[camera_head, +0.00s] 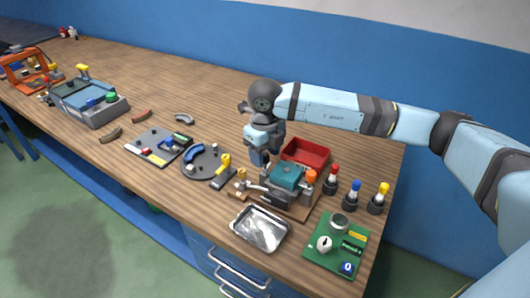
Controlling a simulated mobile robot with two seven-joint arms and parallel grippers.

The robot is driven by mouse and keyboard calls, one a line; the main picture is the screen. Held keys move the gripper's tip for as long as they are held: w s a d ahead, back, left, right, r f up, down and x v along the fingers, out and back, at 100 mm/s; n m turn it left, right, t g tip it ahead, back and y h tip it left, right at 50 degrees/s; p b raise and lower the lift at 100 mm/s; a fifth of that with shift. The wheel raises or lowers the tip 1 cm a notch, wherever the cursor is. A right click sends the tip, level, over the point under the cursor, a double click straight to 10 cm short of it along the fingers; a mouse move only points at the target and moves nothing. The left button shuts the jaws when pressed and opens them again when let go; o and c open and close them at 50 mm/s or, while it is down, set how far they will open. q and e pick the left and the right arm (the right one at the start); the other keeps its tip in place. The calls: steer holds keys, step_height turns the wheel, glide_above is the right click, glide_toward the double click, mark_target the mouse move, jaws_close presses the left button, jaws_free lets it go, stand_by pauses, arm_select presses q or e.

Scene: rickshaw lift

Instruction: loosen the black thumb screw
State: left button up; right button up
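My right gripper (260,158) points down over the workbench, its arm reaching in from the right. It is just behind and left of a grey fixture with a teal block (287,175), which stands on a brown board. The fingertips are small and partly dark, so I cannot tell whether they are open or shut, or whether they touch the fixture. An orange knob (311,177) is on the fixture's right side. I cannot make out a black thumb screw; it may be hidden or too small. My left gripper is not in view.
A red bin (306,152) is behind the fixture. A metal tray (261,229) and a green board (337,246) lie in front. Several bottles with coloured tops, one red-topped (332,181), stand right. A round grey plate (202,165) is left. The bench behind is clear.

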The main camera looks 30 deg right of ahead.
mark_target(265, 155)
steer(key=shift+r, duration=0.35)
step_height(265, 155, up, 13)
stand_by(0.3)
stand_by(0.4)
